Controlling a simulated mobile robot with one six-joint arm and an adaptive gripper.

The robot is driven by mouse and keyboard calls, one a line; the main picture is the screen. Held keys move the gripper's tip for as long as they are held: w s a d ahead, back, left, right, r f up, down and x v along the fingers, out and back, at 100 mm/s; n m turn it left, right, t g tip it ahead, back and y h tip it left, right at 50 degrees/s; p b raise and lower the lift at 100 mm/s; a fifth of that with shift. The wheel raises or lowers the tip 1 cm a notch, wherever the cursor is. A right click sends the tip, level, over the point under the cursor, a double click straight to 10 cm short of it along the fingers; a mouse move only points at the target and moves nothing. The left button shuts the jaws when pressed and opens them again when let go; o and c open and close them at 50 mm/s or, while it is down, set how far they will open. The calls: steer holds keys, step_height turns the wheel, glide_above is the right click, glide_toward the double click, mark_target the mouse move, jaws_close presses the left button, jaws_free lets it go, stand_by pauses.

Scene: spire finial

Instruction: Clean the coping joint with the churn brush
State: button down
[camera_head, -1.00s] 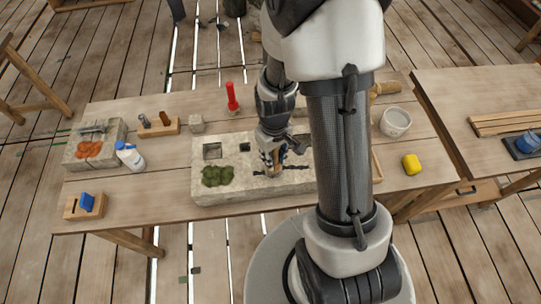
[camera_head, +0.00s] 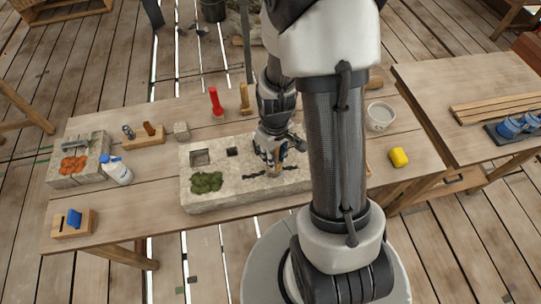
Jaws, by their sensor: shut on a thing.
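A pale stone coping slab (camera_head: 215,201) lies on the workbench, with a green moss clump (camera_head: 206,182) and square sockets at its left. A dark, ragged joint line (camera_head: 252,176) runs across its top, right of the moss. My gripper (camera_head: 277,154) points down over the slab's right half, shut on a brush whose pale wooden part (camera_head: 276,170) shows below the fingers, at the joint line. I cannot tell whether its bristles touch the stone. My arm hides the slab's right end.
On the bench (camera_head: 130,213) stand a white spray bottle (camera_head: 117,172), a stone with orange growth (camera_head: 75,165), a blue item in a wooden holder (camera_head: 74,219), a red tool (camera_head: 216,103), a white bucket (camera_head: 380,117) and a yellow sponge (camera_head: 399,157). A second table (camera_head: 440,90) is at right.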

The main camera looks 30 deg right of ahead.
steer(key=shift+s+d, duration=0.15)
steer(key=shift+d, duration=0.35)
steer(key=shift+s+d, duration=0.15)
steer(key=shift+d, duration=0.35)
steer(key=shift+d, duration=0.1)
steer(key=shift+s+d+f, duration=0.1)
steer(key=shift+s+d, duration=0.15)
steer(key=shift+d, duration=0.45)
steer(key=shift+s+d, duration=0.25)
steer(key=shift+d, duration=0.45)
steer(key=shift+d, duration=0.1)
steer(key=shift+s+d+b, duration=0.2)
steer(key=shift+s+d, duration=0.05)
steer(key=shift+d, duration=0.35)
steer(key=shift+s+d+b, duration=0.15)
steer(key=shift+s+d, duration=0.05)
steer(key=shift+d, duration=0.4)
step_height(320, 180, up, 7)
steer(key=p, duration=0.5)
